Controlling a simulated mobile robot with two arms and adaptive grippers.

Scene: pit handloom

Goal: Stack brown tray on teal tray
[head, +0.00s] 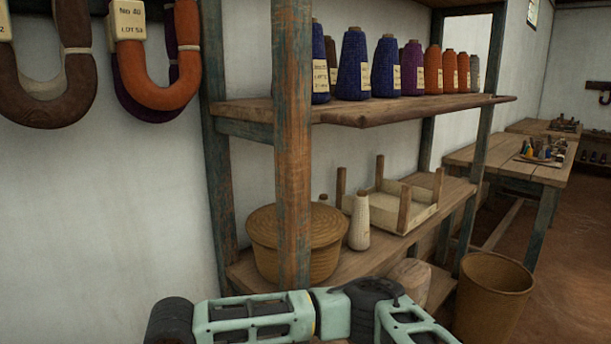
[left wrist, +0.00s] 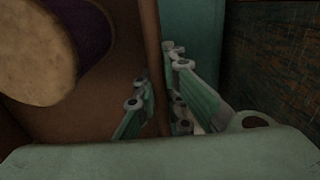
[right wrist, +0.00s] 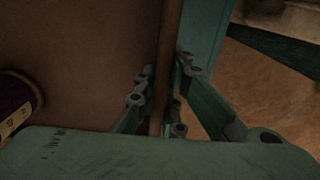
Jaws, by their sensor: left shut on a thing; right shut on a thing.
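The brown tray (left wrist: 115,85) fills the left part of the left wrist view, and its floor also shows in the right wrist view (right wrist: 80,60). My left gripper (left wrist: 156,80) is shut on one wall of it, a finger on each side. My right gripper (right wrist: 164,80) is shut on a wall of it in the same way. A teal surface, apparently the teal tray (left wrist: 200,40), shows just beyond the brown wall in the left wrist view and in the right wrist view (right wrist: 208,30). I cannot tell whether the trays touch. Neither tray shows in the head view.
A purple yarn cone (right wrist: 15,108) and a pale round end (left wrist: 35,50) lie in the brown tray. In the head view, a shelf rack (head: 292,140) holds yarn cones, with a basket (head: 300,240) below. A bin (head: 492,300) stands at right.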

